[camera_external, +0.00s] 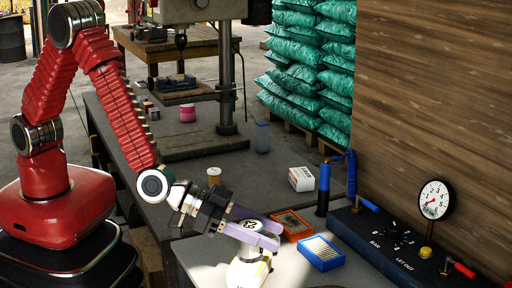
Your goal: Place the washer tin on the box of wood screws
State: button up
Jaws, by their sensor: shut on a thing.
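My gripper (270,234), with pale purple fingers, is shut on a small round tin (250,225) with a dark and white label on top, which appears to be the washer tin. It is held above the front of the grey bench. Two shallow open-topped boxes lie just right of the fingertips: an orange box (291,224) with dark contents, and a blue box (320,252) with pale, thin pieces in rows. I cannot read which holds wood screws. A white and yellow item (248,271) stands below the gripper, partly hidden by it.
A white carton (301,179) and a brown-sided, pale-lidded pot (214,176) stand farther back. A blue cylinder (323,190) and a dark control panel with a gauge (434,200) stand to the right. A drill press column (226,75) rises behind. Bench between pot and carton is clear.

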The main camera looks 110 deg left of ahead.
jog(key=shift+f, duration=0.9)
jog(key=o, duration=1.1)
jog(key=shift+f, duration=0.1)
jog(key=shift+s+d+r, duration=0.15)
jog(key=shift+s+r, duration=0.25)
jog(key=shift+s, duration=0.2)
jog(key=v, duration=1)
jog(key=shift+s, duration=0.35)
